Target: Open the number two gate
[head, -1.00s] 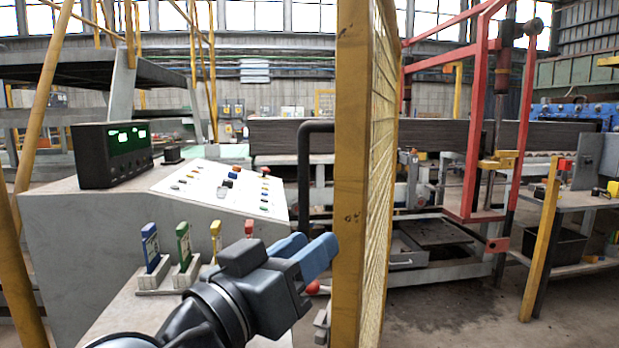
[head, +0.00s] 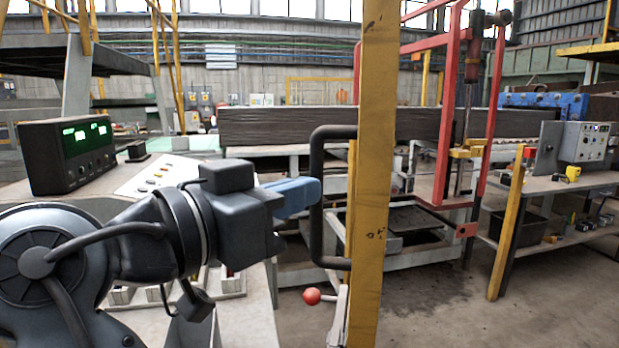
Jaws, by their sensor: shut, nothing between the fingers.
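A tall yellow gate post or frame (head: 371,130) stands upright right of centre, seen nearly edge-on. A black U-shaped handle (head: 317,230) is on its left side. No readable number two shows on it. My gripper (head: 318,191) has blue fingers, pressed together and empty, pointing right. The fingertips overlap the upright bar of the handle in the picture; I cannot tell whether they touch it. A lever with a red ball knob (head: 312,296) is low on the left of the post.
A control console with a black green-lit display box (head: 70,155) is at the left, partly hidden by my arm. A red frame machine (head: 447,120) stands behind the post. A workbench (head: 555,185) is at the right. Open floor (head: 440,310) lies right of the post.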

